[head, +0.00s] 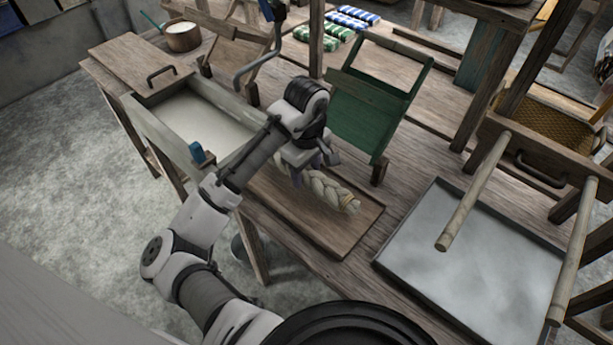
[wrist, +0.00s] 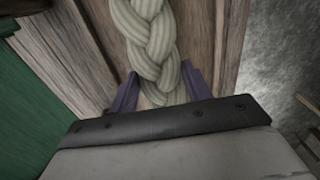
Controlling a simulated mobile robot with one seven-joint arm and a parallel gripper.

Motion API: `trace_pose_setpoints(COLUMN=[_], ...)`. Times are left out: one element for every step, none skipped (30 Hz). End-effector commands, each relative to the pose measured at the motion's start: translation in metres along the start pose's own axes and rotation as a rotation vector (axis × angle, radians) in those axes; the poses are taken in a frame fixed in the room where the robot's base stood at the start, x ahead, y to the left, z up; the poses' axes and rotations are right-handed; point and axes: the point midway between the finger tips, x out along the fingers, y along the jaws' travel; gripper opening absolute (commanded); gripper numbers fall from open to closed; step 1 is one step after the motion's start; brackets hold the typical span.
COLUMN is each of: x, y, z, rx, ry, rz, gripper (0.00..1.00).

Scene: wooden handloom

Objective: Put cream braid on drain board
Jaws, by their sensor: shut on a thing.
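The cream braid (head: 334,192) is a thick plaited rope. My gripper (head: 303,172) is shut on one end of it, and the other end reaches out to the right. In the wrist view the braid (wrist: 150,45) runs up from between my two purple fingers (wrist: 160,88). The braid is above a flat brown wooden board with a low rim, which looks like the drain board (head: 300,222). I cannot tell whether the braid touches the board. My gripper hides the held end in the head view.
A trough of pale liquid (head: 205,118) stands left of the board. A green upright panel (head: 372,100) stands behind it. A grey metal tray (head: 470,262) with wooden rods lies to the right. Folded striped cloths (head: 345,20) lie at the back.

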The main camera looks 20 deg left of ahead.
Motion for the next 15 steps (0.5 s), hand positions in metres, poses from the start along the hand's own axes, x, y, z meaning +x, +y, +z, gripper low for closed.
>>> trace_pose_setpoints(x=[0.007,0.012,0.018,0.022,0.024,0.026,0.027,0.027,0.027,0.027,0.027,0.027,0.027,0.028,0.029], y=[0.0,0.0,0.0,0.0,0.0,0.0,0.0,0.0,0.0,0.0,0.0,0.0,0.0,0.0,0.0], z=[0.0,0.0,0.0,0.0,0.0,0.0,0.0,0.0,0.0,0.0,0.0,0.0,0.0,0.0,0.0], rx=[-0.002,-0.002,0.0,0.0,-0.001,0.0,0.0,0.0,0.0,0.0,0.001,0.001,0.001,0.001,0.0], ry=[-0.003,-0.002,-0.003,-0.003,-0.002,-0.001,0.0,0.0,0.0,0.0,0.0,0.0,0.0,0.0,-0.001], rz=[0.0,0.0,-0.001,0.0,0.001,0.001,0.001,0.001,0.001,0.001,0.001,0.001,0.001,0.001,0.001], gripper=[0.11,0.11,0.11,0.11,0.11,0.11,0.11,0.11,0.11,0.11,0.11,0.11,0.11,0.11,0.11])
